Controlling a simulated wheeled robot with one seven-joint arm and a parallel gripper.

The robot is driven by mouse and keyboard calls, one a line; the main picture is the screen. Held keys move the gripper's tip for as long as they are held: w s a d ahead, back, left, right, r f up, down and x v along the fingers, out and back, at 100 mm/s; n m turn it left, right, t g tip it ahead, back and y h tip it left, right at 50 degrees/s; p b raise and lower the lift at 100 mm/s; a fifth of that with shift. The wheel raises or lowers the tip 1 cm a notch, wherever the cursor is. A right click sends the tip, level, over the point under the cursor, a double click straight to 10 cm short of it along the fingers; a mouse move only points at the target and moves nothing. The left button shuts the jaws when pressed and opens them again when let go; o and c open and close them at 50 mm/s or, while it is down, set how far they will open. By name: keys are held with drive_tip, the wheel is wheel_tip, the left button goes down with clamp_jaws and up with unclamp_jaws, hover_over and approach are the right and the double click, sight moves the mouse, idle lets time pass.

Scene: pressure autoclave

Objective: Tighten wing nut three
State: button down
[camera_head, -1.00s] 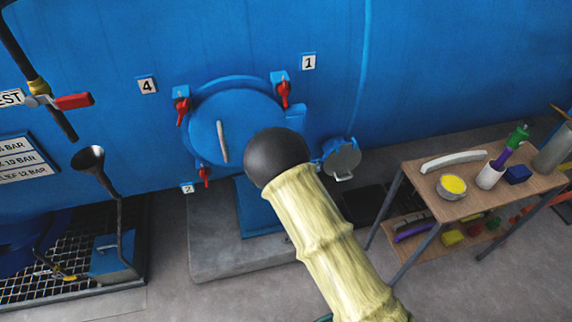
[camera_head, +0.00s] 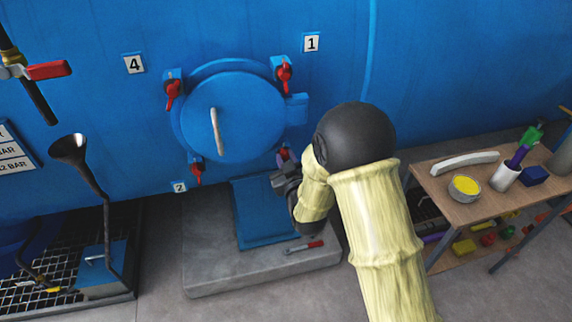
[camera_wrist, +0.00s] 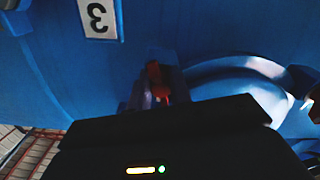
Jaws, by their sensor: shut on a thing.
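The round blue door (camera_head: 250,118) is closed on the blue vessel, with a pale handle on its front. Wing nut three (camera_wrist: 154,76) is a small red piece at the door's edge in the wrist view, close to the label "3" (camera_wrist: 98,17). In the head view my gripper (camera_head: 285,166) is at the door's lower right, at that nut. It is shut on the nut, though my dark gripper body covers the lower wrist view and the finger contact is mostly hidden. Red wing nuts one (camera_head: 285,76), four (camera_head: 172,92) and two (camera_head: 196,172) show around the door.
A wooden-topped bench (camera_head: 440,192) with a yellow-filled bowl and bottles stands at the right. A black funnel pipe (camera_head: 90,180) stands over a floor grate at the left.

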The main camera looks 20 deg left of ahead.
drive_tip(key=m+b, duration=0.2)
drive_tip(key=m, duration=0.1)
drive_tip(key=shift+f+m+b, duration=0.25)
drive_tip(key=shift+m+b, duration=0.05)
drive_tip(key=shift+b, duration=0.05)
idle(0.3)
drive_tip(key=c, duration=1.5)
unclamp_jaws()
drive_tip(key=shift+s, duration=0.1)
drive_tip(key=shift+o, duration=1.1)
drive_tip(key=shift+r, duration=0.15)
